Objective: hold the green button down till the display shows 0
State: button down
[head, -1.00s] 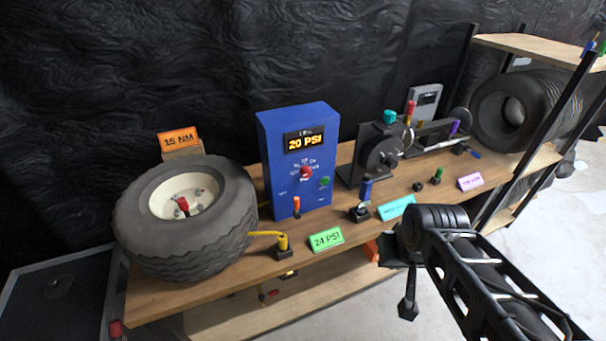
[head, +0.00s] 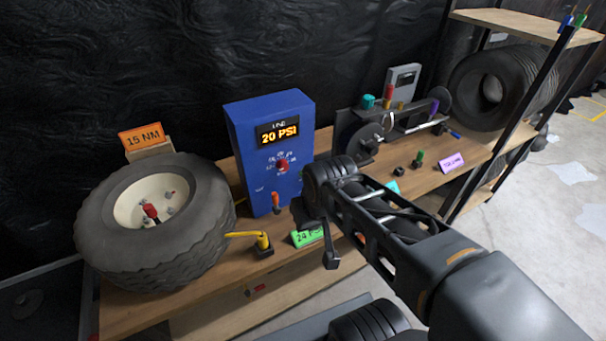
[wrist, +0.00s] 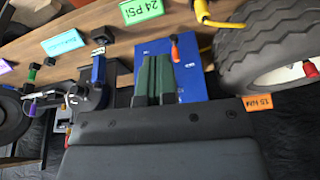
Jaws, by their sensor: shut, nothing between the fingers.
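The blue box (head: 240,140) stands on the bench, with a lit display (head: 278,132) reading 20 PSI and a red knob (head: 282,166) below it. The green button is hidden behind my arm in the head view and does not show in the wrist view. My gripper (wrist: 157,60) shows in the wrist view with its two dark green fingers side by side, shut and empty. Its fingers overlap the blue box (wrist: 190,82) there; I cannot tell whether they touch it.
A big tyre (head: 150,220) lies left of the box. A black machine (head: 360,135) stands to the right.

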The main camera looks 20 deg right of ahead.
aim_at(304, 173)
jog(key=w+d+f+m+g+y+p, duration=0.1)
jog(key=w+f+m+g+y+p, duration=0.15)
jog(key=w+f+m+y, duration=0.4)
jog(key=w+d+f+m+t+y+p, duration=0.1)
jog(key=w+d+f+m+t+y, duration=0.2)
jog(key=w+d+f+m+t, duration=0.3)
jog(key=w+d+f+t, duration=0.1)
jog(key=w+d+f, duration=0.1)
jog(key=w+d, duration=0.1)
jog(key=shift+w+d+f+t, duration=0.3)
jog(key=shift+d+f+t, duration=0.1)
jog(key=shift+d, duration=0.3)
jog(key=shift+p, duration=0.3)
jog(key=w+a, duration=0.1)
jog(key=w, duration=0.7)
jog(key=shift+w, duration=0.35)
